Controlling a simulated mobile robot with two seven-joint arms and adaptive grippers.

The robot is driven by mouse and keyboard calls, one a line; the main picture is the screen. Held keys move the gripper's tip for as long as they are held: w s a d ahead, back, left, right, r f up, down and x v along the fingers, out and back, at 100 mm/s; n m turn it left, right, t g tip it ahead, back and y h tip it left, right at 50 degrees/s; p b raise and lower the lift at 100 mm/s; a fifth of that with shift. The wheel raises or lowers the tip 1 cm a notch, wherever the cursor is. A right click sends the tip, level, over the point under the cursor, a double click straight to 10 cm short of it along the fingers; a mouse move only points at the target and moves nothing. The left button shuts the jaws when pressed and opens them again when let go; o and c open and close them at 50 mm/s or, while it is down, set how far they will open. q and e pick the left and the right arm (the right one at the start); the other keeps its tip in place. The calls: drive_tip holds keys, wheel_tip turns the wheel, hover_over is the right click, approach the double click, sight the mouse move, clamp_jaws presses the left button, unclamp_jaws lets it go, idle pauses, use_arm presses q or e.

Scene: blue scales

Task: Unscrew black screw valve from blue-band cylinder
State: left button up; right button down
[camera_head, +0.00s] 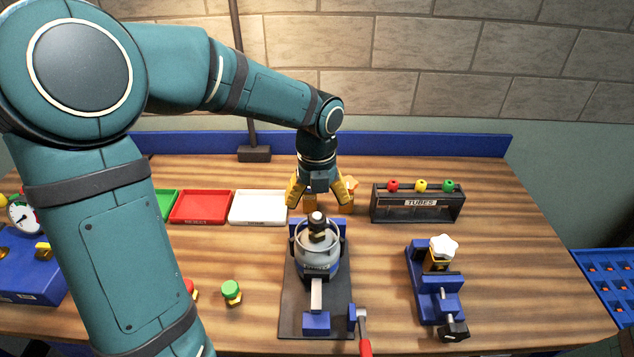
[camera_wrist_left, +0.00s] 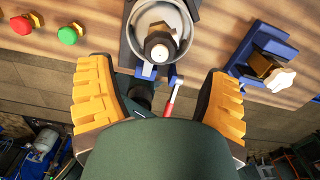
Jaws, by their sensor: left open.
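The grey cylinder (camera_head: 318,262) stands upright in a blue clamp (camera_head: 316,323) on a dark base plate, at the middle of the table. Its black screw valve (camera_head: 317,232), with a pale tip, stands up inside the cylinder's round collar. In the left wrist view the valve (camera_wrist_left: 158,48) shows end-on inside the ring of the cylinder (camera_wrist_left: 186,30). My left gripper (camera_head: 321,203) points down with its yellow fingers spread, empty, just behind and above the valve. In the wrist view the fingers stand on either side, apart from the valve. My right gripper is not in view.
A rack labelled TUBES (camera_head: 420,206) stands to the right, with red, yellow and green knobs. A blue vise (camera_head: 437,290) holds a part with a white star knob (camera_head: 443,246). Red (camera_head: 199,206) and white (camera_head: 258,207) trays lie at the left. A green-capped piece (camera_head: 231,291) stands front left.

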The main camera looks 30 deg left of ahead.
sight(317, 214)
use_arm(q)
wheel_tip(317, 214, down, 7)
drive_tip(key=shift+b, duration=0.4)
clamp_jaws()
drive_tip(key=n, duration=0.6)
drive_tip(key=shift+b, duration=0.3)
drive_tip(key=n, duration=0.6)
drive_tip(key=shift+r, duration=0.1)
drive_tip(key=shift+r, duration=0.3)
drive_tip(key=shift+r+p, duration=0.35)
drive_tip(key=shift+r+p, duration=0.85)
drive_tip(key=shift+r, duration=0.1)
